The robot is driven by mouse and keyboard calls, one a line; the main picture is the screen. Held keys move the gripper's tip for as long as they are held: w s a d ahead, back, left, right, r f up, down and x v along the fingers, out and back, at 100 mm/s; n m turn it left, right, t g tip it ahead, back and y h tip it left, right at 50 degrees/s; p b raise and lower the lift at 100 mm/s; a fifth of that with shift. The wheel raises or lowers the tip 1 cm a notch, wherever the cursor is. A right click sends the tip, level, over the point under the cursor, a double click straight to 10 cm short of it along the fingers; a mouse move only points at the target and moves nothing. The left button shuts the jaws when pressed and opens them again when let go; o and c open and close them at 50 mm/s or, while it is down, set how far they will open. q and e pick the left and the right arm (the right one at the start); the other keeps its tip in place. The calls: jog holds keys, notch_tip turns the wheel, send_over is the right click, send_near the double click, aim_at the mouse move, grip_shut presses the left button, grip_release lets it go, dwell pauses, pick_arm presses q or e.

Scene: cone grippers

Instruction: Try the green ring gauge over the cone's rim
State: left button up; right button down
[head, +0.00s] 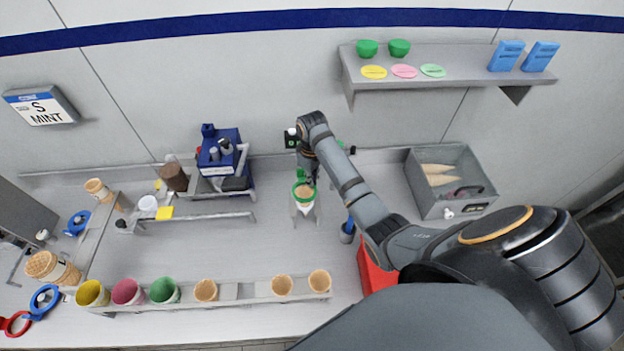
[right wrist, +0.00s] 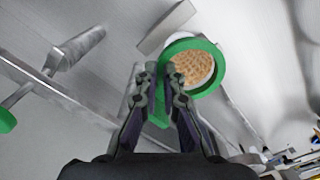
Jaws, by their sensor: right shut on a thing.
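The green ring gauge (right wrist: 218,70) is held by its tab in my right gripper (right wrist: 163,72), whose fingers are shut on it. In the head view the ring (head: 297,186) lies at the top of a cone (head: 306,191) in a small stand (head: 294,212) at the middle of the bench. In the right wrist view the waffle-textured cone (right wrist: 192,67) shows inside the ring's opening. I cannot tell whether the ring sits on the rim or hangs just above it. In the head view my right gripper (head: 307,175) is behind the cone. My left gripper is not in view.
A rack (head: 240,292) with several cones runs along the front. A blue ring (head: 44,299) and a red ring (head: 17,323) lie at left. A blue device (head: 222,150) stands left of the cone, a grey bin (head: 418,180) at right. Bench between rack and stand is clear.

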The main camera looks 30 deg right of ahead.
jog(key=shift+f, duration=0.35)
dwell(0.3)
jog(key=c, duration=1.4)
grip_release()
notch_tip(320, 180, up, 8)
jog(key=shift+f, duration=0.25)
jog(key=shift+s+f, duration=0.1)
jog(key=shift+f, duration=0.05)
